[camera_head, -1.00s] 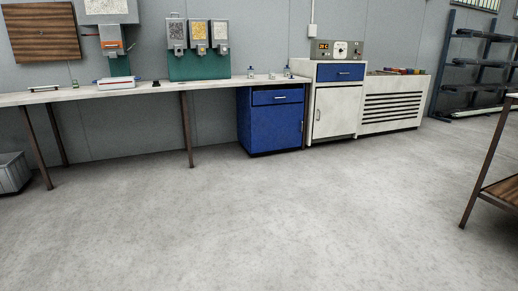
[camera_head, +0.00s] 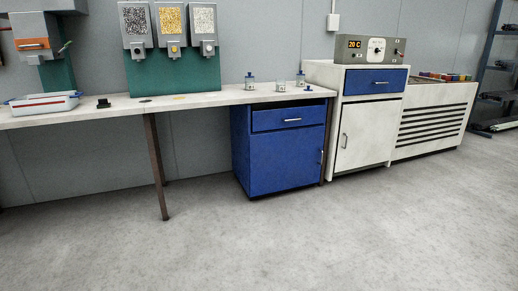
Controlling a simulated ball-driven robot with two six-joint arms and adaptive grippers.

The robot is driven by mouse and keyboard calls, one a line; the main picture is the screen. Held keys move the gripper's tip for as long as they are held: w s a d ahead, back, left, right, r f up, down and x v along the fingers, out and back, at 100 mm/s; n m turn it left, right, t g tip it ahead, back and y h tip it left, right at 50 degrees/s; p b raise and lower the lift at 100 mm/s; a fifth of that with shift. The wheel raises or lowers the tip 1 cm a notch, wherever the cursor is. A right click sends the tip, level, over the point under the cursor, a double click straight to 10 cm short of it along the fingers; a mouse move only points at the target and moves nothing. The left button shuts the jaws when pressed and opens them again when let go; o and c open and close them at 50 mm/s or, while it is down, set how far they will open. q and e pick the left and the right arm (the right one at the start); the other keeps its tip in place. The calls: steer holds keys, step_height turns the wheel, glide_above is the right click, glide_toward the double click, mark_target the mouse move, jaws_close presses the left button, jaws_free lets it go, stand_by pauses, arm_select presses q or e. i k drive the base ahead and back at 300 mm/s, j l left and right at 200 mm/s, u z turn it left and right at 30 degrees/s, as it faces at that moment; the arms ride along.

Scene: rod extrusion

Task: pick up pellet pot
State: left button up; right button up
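Several small glass pots stand on the right part of the long white bench (camera_head: 220,97). One pot (camera_head: 249,83) with a blue top stands on the left of this group. A second pot (camera_head: 281,87) stands in the middle and looks to have no lid. A third pot (camera_head: 300,79) with a blue top stands farther back on the right. A small blue piece (camera_head: 308,89) lies beside it. The pots are too small to tell their contents. Neither of my grippers is in view.
Three pellet dispensers (camera_head: 172,28) hang on a green board above the bench. A white tray (camera_head: 44,104) sits at the bench's left. A blue cabinet (camera_head: 275,160) is under the bench; a white cabinet (camera_head: 370,130) with a controller (camera_head: 370,48) stands right. The floor in front is clear.

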mark_target(280, 82)
steer(key=i, duration=2.75)
